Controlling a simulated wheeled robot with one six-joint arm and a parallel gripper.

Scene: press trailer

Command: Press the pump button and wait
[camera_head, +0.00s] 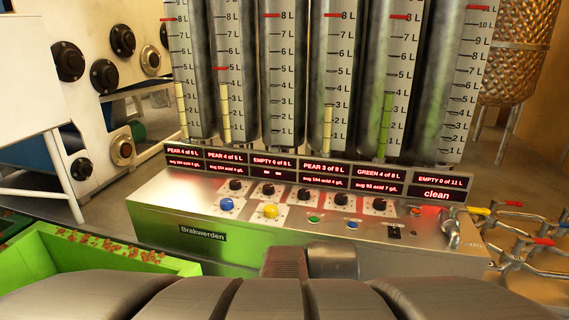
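A metal control console (300,250) with a "Brakwerden" label stands in front of me. Its sloped top carries a large blue button (227,204), a large yellow button (270,211), a small green button (314,219) and a small blue button (352,224). A small orange-red one (416,210) is at the right. Black knobs (235,185) form a row above. No readable label shows which is the pump button. Dark rounded parts of my own body fill the bottom edge. No gripper fingers can be made out.
Tall graduated tanks (330,80) stand behind a row of red displays (325,172), reading PEAR, EMPTY, GREEN and clean. A tap (450,228) is at the console's right end, near pipes with coloured handles (515,235). A green bin (75,262) is at left.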

